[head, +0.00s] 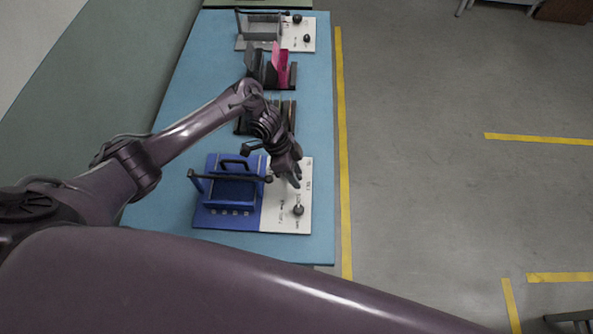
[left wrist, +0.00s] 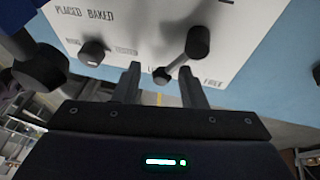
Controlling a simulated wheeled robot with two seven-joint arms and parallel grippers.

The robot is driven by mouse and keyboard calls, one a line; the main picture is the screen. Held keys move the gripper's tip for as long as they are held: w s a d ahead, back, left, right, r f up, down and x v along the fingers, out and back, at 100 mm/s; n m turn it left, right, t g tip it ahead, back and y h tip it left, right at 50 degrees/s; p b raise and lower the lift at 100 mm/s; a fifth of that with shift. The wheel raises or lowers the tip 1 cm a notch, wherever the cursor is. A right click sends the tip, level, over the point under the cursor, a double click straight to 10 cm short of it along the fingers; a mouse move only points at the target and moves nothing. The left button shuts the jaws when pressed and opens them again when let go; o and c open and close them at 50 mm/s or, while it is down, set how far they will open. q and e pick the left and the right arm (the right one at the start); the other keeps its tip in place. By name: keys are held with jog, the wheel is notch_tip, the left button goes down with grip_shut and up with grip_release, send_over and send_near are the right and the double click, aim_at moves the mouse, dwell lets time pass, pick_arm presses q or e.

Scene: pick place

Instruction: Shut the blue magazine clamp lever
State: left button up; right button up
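The blue magazine (head: 211,215) stands on the near part of the table, with a dark bar across its top. Its white panel (head: 272,215) carries a dark round knob (head: 298,210). My left gripper (head: 295,184) is low over the panel and hides part of it. In the left wrist view a short lever with a black knob end (left wrist: 198,42) rises from the white panel beside the word FREE. My left gripper (left wrist: 160,85) is open, its fingers on either side of the lever's pivot end; contact cannot be told. The right gripper is not in view.
A second black knob (left wrist: 92,52) sits left on the panel. Dark and pink holders (head: 281,67) and a grey magazine (head: 262,30) stand farther along the blue table (head: 190,100).

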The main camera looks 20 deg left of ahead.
pick_arm(q)
jog(key=shift+r, duration=0.1)
jog(key=shift+w+r, duration=0.15)
jog(key=v, duration=0.7)
jog(key=shift+a+r, duration=0.15)
jog(key=shift+a, duration=0.1)
dwell(0.3)
